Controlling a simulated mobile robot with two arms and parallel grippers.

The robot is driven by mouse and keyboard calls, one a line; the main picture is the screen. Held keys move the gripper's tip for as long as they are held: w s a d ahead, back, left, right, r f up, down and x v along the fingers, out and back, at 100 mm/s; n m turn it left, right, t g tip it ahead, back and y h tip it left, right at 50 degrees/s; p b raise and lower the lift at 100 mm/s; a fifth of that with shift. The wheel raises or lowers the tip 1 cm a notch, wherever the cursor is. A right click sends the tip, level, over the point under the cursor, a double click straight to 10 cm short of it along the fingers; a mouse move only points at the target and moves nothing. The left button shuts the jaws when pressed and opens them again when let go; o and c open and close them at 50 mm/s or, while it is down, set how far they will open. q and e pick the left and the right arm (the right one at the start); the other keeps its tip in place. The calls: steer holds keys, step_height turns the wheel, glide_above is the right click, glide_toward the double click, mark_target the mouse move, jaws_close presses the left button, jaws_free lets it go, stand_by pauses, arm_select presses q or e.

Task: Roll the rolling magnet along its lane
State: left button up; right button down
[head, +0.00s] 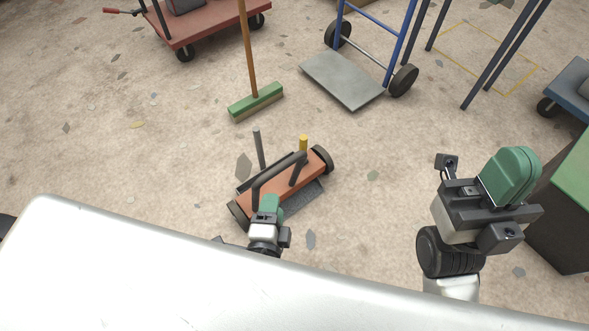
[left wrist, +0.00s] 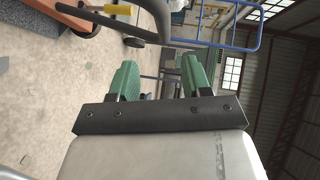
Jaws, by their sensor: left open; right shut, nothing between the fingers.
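The rolling magnet (head: 308,163) is an orange-red body between two black wheels, with dark handle bars, an upright grey rod and a yellow-topped lever. It stands on the floor in the middle of the head view. My left gripper (head: 270,205) is open and overlaps the magnet's near side there. My right gripper (head: 512,173) is shut and empty, off to the right, well apart from the magnet.
A green broom (head: 256,102) stands behind the magnet. A blue hand truck (head: 343,80) and a red cart (head: 205,30) are further back. A green-topped box (head: 570,190) is at the right. The speckled floor between the magnet and my right gripper is clear apart from flakes.

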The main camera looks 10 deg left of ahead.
mark_target(280, 172)
arm_select(q)
steer(key=w, duration=0.7)
steer(key=w+a+f, duration=0.1)
steer(key=w, duration=0.2)
steer(key=shift+w+a, duration=0.1)
steer(key=shift+w, duration=0.25)
jaws_close()
